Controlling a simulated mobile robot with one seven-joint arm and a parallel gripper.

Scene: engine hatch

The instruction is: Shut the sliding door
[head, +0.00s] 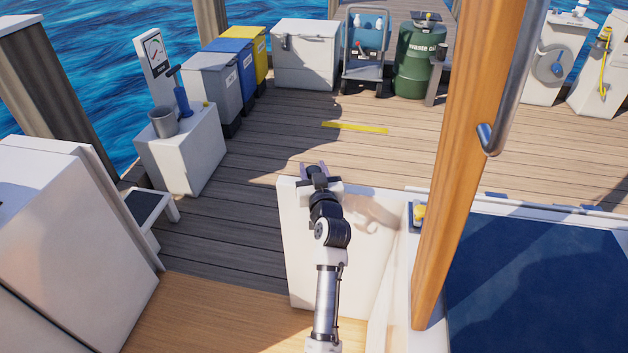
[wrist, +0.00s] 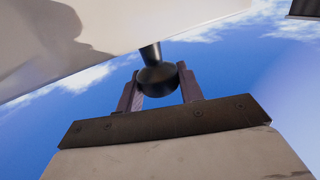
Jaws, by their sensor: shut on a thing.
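The sliding door looks to be the white panel (head: 298,245) standing upright near the middle of the head view. An open gap lies to its left. My gripper (head: 315,168) is at the top of this panel, with my arm reaching across the panel's near face. In the wrist view my gripper (wrist: 160,90) is shut on a dark round knob (wrist: 155,78) on a short stem. The stem meets a white surface (wrist: 120,35), likely the door. The knob is hidden in the head view.
A white cabinet (head: 75,215) stands left of the gap, with a small step (head: 150,208) beyond it. A wooden post (head: 455,170) with a metal handrail (head: 508,90) and a blue-topped surface (head: 540,285) are at right. The plank deck (head: 300,125) beyond is mostly clear.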

